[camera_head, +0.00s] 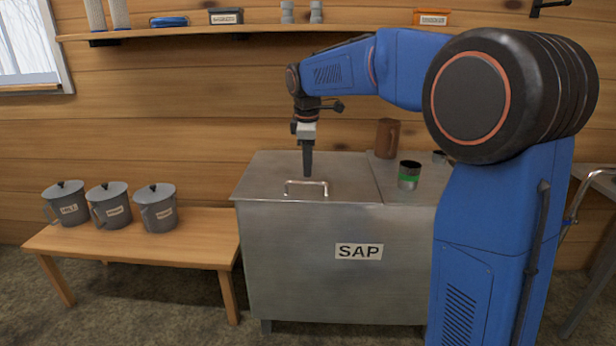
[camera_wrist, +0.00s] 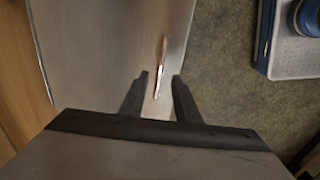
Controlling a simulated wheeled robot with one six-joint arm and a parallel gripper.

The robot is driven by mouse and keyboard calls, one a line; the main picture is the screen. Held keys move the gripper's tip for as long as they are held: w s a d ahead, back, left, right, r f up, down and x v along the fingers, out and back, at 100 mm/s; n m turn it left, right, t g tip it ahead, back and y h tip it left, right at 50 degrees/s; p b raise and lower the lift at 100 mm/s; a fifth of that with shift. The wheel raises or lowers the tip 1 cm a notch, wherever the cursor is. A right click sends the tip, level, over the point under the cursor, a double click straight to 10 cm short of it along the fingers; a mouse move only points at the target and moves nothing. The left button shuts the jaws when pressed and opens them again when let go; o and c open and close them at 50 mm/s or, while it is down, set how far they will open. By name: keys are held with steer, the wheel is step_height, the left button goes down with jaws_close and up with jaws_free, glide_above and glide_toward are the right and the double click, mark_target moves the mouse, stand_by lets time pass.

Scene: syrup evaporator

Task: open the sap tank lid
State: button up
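The metal sap tank (camera_head: 300,260) carries a SAP label and stands against the wooden wall. Its lid (camera_head: 262,175) lies flat and shut on the left part of the top. A bar handle (camera_head: 306,183) sits near the lid's front edge. My gripper (camera_head: 307,174) points down above the lid, just behind the handle in the head view. In the wrist view my gripper (camera_wrist: 161,78) has its two fingers apart with nothing held. The handle (camera_wrist: 161,68) shows there between and beyond the fingertips, and the lid (camera_wrist: 95,50) lies below.
A brown container (camera_head: 387,138) and a dark cup with a green band (camera_head: 409,175) stand on the tank's right part. A wooden bench (camera_head: 130,240) with grey lidded pots (camera_head: 158,210) is at the left. A shelf (camera_head: 250,31) with small items runs above.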

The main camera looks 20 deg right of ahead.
mark_target(308, 183)
steer(key=shift+w+d+f, duration=0.1)
steer(key=shift+w+f, duration=0.15)
steer(key=shift+f, duration=0.95)
steer(key=shift+w+d+f, duration=0.1)
steer(key=shift+w+f, duration=0.1)
steer(key=shift+f, duration=1)
steer(key=shift+c, duration=0.6)
jaws_close()
